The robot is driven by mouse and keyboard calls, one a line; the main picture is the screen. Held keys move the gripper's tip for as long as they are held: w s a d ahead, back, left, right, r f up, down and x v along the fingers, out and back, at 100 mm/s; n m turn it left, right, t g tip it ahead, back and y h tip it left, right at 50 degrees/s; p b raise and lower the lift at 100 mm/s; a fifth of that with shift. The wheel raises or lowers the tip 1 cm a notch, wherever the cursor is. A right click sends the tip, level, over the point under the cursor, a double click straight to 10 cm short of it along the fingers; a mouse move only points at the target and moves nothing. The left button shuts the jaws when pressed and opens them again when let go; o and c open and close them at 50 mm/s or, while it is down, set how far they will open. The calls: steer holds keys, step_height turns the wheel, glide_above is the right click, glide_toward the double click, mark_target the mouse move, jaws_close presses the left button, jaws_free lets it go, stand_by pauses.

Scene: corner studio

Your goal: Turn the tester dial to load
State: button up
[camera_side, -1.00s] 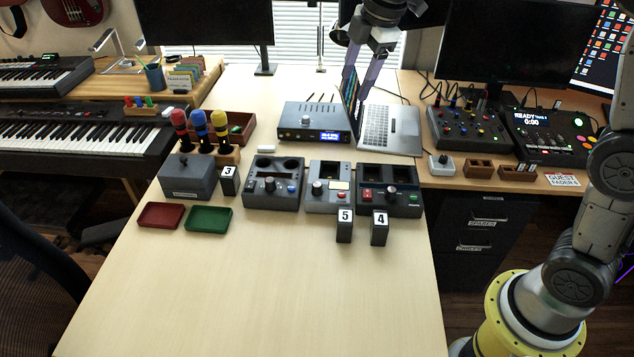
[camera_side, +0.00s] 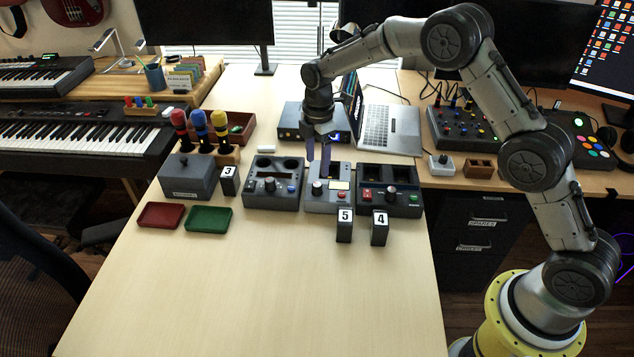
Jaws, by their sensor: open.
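Three grey boxes with dials stand side by side at mid-table; their labels are too small to read. The dial's setting cannot be made out.
The left box (camera_side: 259,203) and the right box (camera_side: 401,211) flank the middle one closely. Black blocks marked 5 (camera_side: 344,232) and 4 (camera_side: 380,234) stand in front. A laptop (camera_side: 388,130) is behind. The front table is clear.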

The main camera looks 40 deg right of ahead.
mark_target(317, 184)
step_height(317, 184, down, 8)
steer(key=shift+w+f, duration=0.1)
stand_by(0.4)
jaws_close()
